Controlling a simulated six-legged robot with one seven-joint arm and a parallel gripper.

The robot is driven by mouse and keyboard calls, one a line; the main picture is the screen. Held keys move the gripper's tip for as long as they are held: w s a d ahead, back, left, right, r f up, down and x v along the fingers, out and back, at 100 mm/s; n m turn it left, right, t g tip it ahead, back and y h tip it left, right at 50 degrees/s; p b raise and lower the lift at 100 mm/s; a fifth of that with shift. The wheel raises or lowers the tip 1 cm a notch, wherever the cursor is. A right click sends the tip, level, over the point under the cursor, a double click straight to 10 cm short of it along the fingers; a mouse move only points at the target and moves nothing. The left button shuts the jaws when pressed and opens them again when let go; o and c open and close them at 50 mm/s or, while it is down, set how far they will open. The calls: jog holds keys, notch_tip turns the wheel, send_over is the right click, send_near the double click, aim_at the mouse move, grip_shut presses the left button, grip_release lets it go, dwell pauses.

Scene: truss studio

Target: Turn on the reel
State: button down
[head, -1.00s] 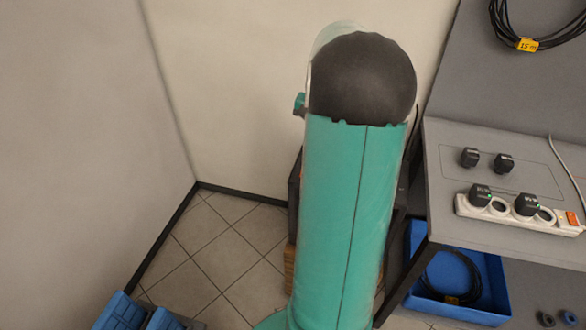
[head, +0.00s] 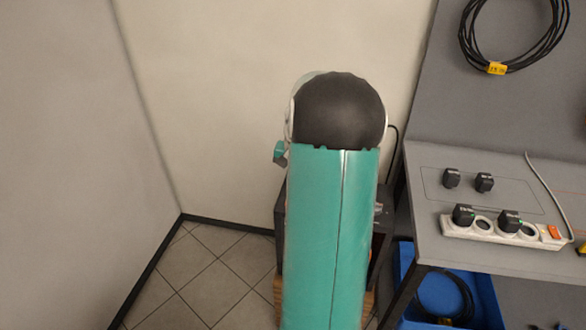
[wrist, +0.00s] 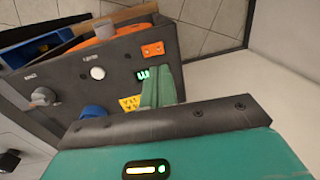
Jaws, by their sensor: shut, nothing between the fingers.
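The reel appears to be the dark box (wrist: 115,55) with a control panel in the wrist view. The panel carries a white round button (wrist: 97,73), a grey knob (wrist: 43,96), a blue round part (wrist: 93,112), a small orange part (wrist: 152,49) and a lit green display (wrist: 143,74). An orange band (wrist: 105,30) shows behind the panel's top edge. My gripper (wrist: 158,72) is shut and empty, its teal fingers in front of the panel just beside the display. Contact cannot be told. In the head view the dark box (head: 381,232) is mostly hidden behind my arm.
A grey workbench (head: 450,200) stands at right with a white power strip (head: 490,232) and black plugs. A blue bin (head: 485,295) with coiled cable sits below. A black cable coil (head: 512,60) hangs above. Tiled floor (head: 205,270) at left is clear up to the walls.

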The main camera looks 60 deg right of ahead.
jog(key=f, duration=0.7)
jog(key=shift+w+a+f, duration=0.15)
jog(key=shift+w+a, duration=0.05)
jog(key=shift+w, duration=0.2)
jog(key=shift+f, duration=0.35)
jog(key=shift+w+a+f, duration=0.1)
jog(key=shift+w+f, duration=0.05)
jog(key=shift+f, duration=0.05)
jog(key=shift+s+d+r, duration=0.2)
jog(key=shift+s+d, duration=0.2)
jog(key=shift+s, duration=0.35)
